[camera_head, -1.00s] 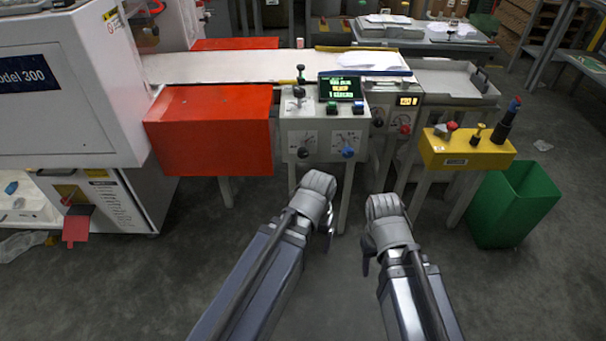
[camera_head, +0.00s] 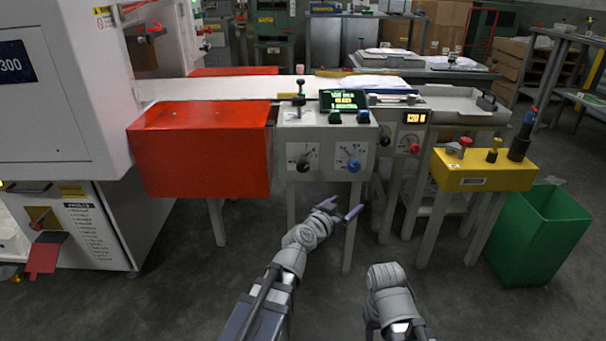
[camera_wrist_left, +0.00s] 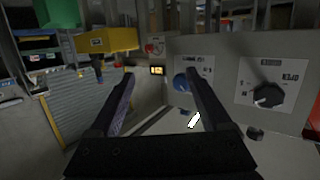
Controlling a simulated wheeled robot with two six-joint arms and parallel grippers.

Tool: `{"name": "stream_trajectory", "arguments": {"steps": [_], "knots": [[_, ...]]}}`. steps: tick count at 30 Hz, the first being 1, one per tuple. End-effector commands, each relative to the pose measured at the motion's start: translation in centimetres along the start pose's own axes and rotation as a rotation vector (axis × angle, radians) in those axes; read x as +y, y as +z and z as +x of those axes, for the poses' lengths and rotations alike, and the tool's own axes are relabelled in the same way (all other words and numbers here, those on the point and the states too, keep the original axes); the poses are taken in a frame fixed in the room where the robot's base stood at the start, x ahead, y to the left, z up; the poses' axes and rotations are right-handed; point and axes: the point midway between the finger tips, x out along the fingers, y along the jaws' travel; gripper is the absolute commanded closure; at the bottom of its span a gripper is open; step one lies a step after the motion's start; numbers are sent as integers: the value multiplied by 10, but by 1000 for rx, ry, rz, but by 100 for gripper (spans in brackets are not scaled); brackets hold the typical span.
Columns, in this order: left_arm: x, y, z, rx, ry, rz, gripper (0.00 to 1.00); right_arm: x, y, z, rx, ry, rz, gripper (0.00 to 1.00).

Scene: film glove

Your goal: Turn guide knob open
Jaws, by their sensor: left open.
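A dark knob (camera_head: 303,164) sits on a white dial plate on the left of the grey control box's front (camera_head: 329,186). It also shows in the left wrist view (camera_wrist_left: 269,95), inverted, with a label that seems to read OPEN. A blue knob (camera_head: 354,165) is on the right dial, and shows in the left wrist view (camera_wrist_left: 181,83) by one fingertip. I cannot read which one is the guide knob. My left gripper (camera_head: 341,207) is open and empty, below and in front of the box; its fingers (camera_wrist_left: 160,77) span the wrist view. My right gripper (camera_head: 384,318) hangs lower right, fingers mostly hidden.
A red guard box (camera_head: 200,155) stands left of the control box. A yellow box (camera_head: 482,170) with upright controls and a green bin (camera_head: 540,235) are at right. A lit screen (camera_head: 343,99) tops the control box. The floor in front is open.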

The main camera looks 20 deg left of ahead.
Motion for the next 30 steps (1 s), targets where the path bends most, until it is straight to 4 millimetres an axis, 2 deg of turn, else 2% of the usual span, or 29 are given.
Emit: {"name": "stream_trajectory", "arguments": {"steps": [1,4,9,12,16,22,30], "knots": [[-15,-18,2,79,-73,3,18,0,0,0,0,0,0,50],[-49,-41,-4,183,-241,4,18,0,0,0,0,0,0,50],[-96,-48,-20,220,-482,-11,18,0,0,0,0,0,0,50],[-111,-44,-28,208,-566,-19,18,0,0,0,0,0,0,50],[-120,-41,-32,195,-614,-24,18,0,0,0,0,0,0,50],[-122,-41,-31,193,-618,-24,18,0,0,0,0,0,0,50],[-136,-46,-9,194,-617,-24,18,0,0,0,0,0,0,50]]}}
